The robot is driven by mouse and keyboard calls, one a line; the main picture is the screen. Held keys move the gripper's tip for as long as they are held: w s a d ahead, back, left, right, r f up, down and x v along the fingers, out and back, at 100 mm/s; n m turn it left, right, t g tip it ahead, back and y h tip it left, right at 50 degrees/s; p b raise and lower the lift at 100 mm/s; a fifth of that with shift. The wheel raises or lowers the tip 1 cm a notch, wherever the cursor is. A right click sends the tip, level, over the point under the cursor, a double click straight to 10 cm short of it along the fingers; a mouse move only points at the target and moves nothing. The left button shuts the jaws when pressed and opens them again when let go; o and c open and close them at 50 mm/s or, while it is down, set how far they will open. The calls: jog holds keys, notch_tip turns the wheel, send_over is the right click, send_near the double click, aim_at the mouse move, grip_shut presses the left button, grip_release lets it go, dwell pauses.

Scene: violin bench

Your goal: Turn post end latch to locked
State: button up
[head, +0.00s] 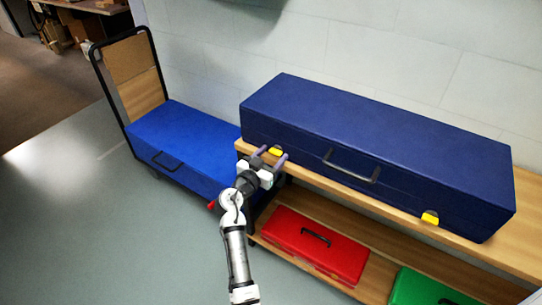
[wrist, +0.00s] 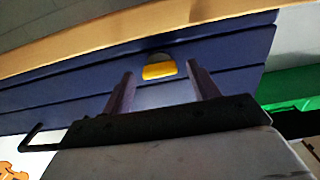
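A long dark blue case (head: 375,140) lies closed on a wooden bench, with a black handle (head: 352,167) on its front. A yellow latch (head: 276,151) is near the left end of its front. A second yellow latch (head: 430,218) is near the right end. My gripper (head: 272,155) is open at the left latch, its two purple fingers apart. In the wrist view the yellow latch (wrist: 159,70), with a grey rounded part (wrist: 158,57), shows between and just beyond the fingertips. I see no contact, and cannot tell which latch position this is.
The wooden bench (head: 520,250) has a lower shelf with a red case (head: 315,245) and a green case (head: 425,290). At the left, a trolley with an upright black frame (head: 105,95) carries a bright blue case (head: 185,145). The grey floor (head: 90,220) at the left is clear.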

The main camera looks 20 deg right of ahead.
jog(key=c, duration=1)
jog(key=shift+n, duration=0.3)
jog(key=n+b, duration=0.1)
jog(key=n, duration=0.2)
jog(key=shift+a+f+b, duration=0.1)
jog(key=shift+b, duration=0.2)
jog(key=n, duration=0.5)
jog(key=shift+w, duration=0.1)
jog(key=n+p, duration=0.1)
jog(key=n, duration=0.4)
jog(key=shift+f+n+p, duration=0.1)
jog(key=shift+n+p, duration=0.95)
jog(key=shift+n, duration=1.05)
